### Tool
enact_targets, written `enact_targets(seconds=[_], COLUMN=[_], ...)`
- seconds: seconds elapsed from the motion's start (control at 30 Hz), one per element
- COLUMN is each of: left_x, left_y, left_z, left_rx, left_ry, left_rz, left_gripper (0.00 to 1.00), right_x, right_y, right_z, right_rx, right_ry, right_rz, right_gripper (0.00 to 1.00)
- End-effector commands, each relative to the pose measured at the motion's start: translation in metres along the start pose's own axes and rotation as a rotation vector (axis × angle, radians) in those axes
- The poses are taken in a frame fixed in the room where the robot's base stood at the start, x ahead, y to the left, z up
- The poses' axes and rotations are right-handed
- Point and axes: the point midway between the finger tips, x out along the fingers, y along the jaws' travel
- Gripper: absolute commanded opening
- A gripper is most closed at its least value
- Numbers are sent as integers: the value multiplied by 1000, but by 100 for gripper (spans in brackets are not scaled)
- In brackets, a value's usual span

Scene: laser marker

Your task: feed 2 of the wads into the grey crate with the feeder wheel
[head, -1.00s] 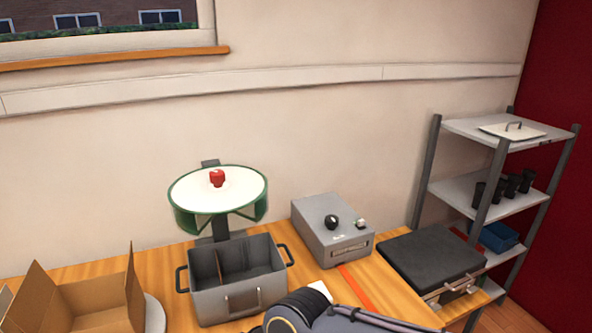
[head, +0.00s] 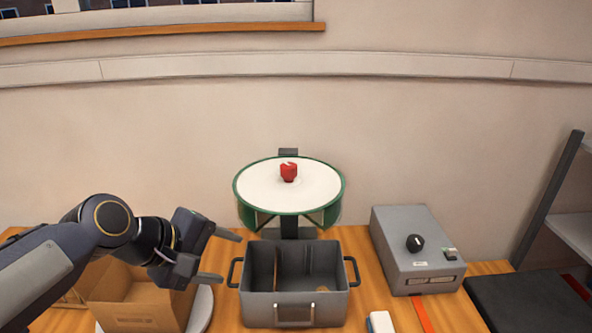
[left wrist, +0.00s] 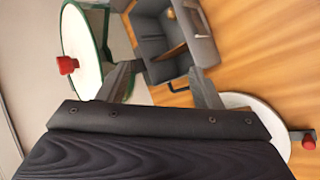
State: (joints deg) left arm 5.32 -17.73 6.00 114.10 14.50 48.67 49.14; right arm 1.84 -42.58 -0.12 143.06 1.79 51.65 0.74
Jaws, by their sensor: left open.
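The feeder wheel (head: 265,180) is a white disc with a green rim and a red knob (head: 289,172) on top. The grey crate (head: 294,310) stands open in front of and below it, with a divider inside. A small tan lump, possibly a wad (head: 322,289), lies on the floor of its right compartment; it is too small to be sure. My left gripper (head: 231,258) is open and empty, left of the crate and in front of the wheel. The left wrist view shows its fingers (left wrist: 167,72) apart, with wheel and crate beyond. My right gripper is out of view.
A cardboard box (head: 135,318) stands open at the left, by a white round plate (head: 203,312). A grey control box (head: 418,262) with a black knob is right of the crate. A small white block (head: 380,322) lies at the front edge. A black case (head: 530,300) is far right.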

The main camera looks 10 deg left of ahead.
Motion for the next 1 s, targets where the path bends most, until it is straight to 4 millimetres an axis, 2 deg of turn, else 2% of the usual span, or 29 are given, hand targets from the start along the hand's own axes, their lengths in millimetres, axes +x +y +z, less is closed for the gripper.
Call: enact_targets(seconds=[0.03, 0.1, 0.2, 0.33, 0.4, 0.53, 0.67, 1.0], left_x=[18, 34, 56, 77, 84, 92, 105, 152], left_y=[29, 72, 122, 164, 178, 192, 199, 216], left_z=[-15, -31, -53, -74, -83, -88, -87, -79], left_rx=[-180, -446, -789, -1125, -1242, -1351, -1367, -1363], left_ry=[-26, -76, -165, -277, -321, -365, -371, -369], left_rz=[38, 93, 152, 189, 198, 200, 199, 199], left_gripper=[59, 59, 59, 59, 59, 59, 59, 59], right_x=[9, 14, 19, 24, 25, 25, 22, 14], right_y=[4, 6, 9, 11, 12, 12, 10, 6], right_z=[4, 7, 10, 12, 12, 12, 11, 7], right_rx=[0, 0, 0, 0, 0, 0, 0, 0], right_ry=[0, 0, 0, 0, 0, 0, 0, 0], right_rz=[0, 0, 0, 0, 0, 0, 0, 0], right_gripper=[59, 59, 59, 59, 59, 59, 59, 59])
